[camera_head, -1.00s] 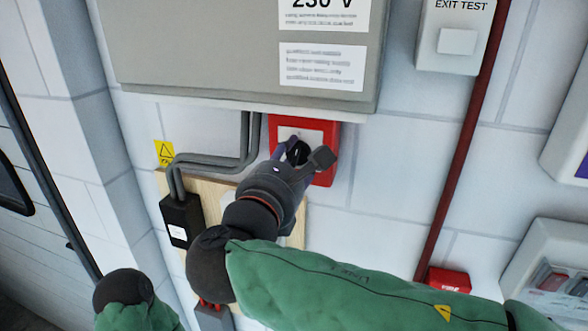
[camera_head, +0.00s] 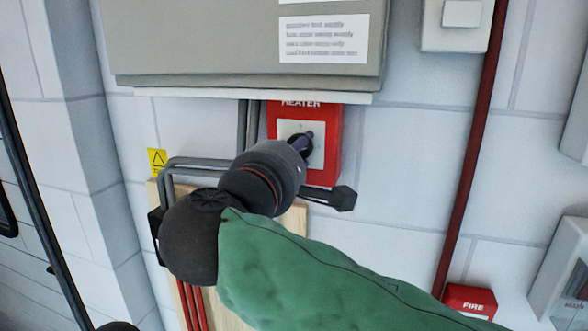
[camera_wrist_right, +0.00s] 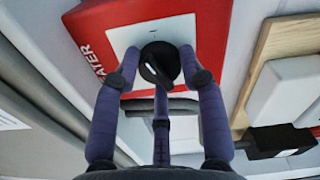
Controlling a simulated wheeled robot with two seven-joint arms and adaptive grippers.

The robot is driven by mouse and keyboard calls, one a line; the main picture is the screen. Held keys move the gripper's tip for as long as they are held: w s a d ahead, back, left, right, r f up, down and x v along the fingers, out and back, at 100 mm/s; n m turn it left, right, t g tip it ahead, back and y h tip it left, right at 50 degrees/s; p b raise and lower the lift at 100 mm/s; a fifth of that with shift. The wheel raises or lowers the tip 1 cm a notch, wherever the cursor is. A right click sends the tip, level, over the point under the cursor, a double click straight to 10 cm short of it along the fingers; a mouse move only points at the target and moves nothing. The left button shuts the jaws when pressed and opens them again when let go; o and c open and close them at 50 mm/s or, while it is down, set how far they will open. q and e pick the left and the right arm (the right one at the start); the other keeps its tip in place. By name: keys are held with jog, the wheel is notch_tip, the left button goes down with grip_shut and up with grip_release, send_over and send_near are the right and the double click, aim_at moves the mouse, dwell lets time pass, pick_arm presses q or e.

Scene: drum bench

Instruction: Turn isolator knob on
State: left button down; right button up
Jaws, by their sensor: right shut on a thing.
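The isolator knob is a round black knob (camera_wrist_right: 158,66) on a white plate in a red box labelled HEATER (camera_head: 328,160), fixed to the wall below a grey cabinet. In the wrist view it has a raised grip bar with a pale line, slanted relative to the plate. My right gripper (camera_wrist_right: 160,68) is shut on the knob, with purple-grey fingers on both sides and a third below. In the head view my right gripper (camera_head: 303,143) and its wrist hide most of the knob. My left gripper is not in view.
The grey cabinet (camera_head: 200,40) overhangs just above the red box. Grey conduits (camera_head: 205,165) and a wooden board (camera_head: 295,225) lie left and below. A dark red pipe (camera_head: 470,150) runs down the wall at right, near a red FIRE box (camera_head: 470,300).

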jog(key=shift+m+b, duration=1.55)
jog(key=shift+m, duration=0.65)
jog(key=o, duration=1.2)
jog(key=shift+w, duration=0.1)
jog(key=shift+c, duration=0.2)
jog(key=v, duration=1.2)
